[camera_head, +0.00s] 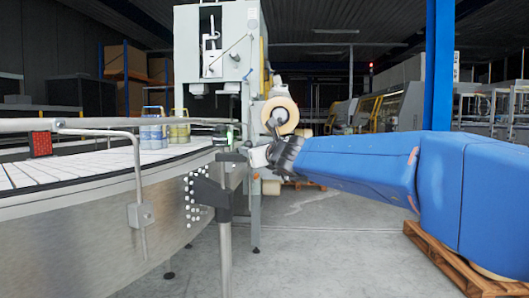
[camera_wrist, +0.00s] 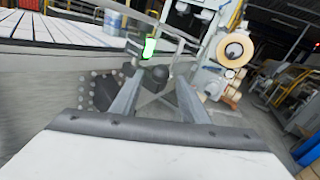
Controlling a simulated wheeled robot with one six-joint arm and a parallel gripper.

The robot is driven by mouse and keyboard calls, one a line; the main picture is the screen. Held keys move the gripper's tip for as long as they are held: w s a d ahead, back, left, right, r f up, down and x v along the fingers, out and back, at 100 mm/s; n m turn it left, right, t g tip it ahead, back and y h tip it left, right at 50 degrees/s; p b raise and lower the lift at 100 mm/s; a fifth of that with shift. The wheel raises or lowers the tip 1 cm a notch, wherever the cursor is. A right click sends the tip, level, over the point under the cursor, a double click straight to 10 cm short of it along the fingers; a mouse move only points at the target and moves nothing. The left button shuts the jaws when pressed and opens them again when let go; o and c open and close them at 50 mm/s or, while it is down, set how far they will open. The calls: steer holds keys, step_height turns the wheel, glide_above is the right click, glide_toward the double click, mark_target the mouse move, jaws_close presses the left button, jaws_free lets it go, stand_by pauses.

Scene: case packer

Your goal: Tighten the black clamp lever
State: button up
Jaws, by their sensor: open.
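The black clamp lever (camera_head: 231,157) shows in the head view as a short dark bar on top of a black clamp bracket (camera_head: 210,192), beside the curved conveyor. In the wrist view, the dark rounded end of the lever (camera_wrist: 155,74) appears between my two finger tips, just beyond or at them. My gripper (camera_head: 256,156) reaches in from the right, its fingers close to the lever's right end. The wrist view shows the gripper (camera_wrist: 162,82) open, with a gap between the grey fingers. I cannot tell whether a finger touches the lever.
The conveyor (camera_head: 90,168) curves along the left with a metal guide rail (camera_head: 110,123) above it. A grey machine (camera_head: 219,50) with a label roll (camera_head: 279,115) rises behind the clamp. A metal post (camera_head: 225,250) stands below the bracket.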

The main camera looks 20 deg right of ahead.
steer(key=s, duration=0.8)
steer(key=shift+d, duration=0.2)
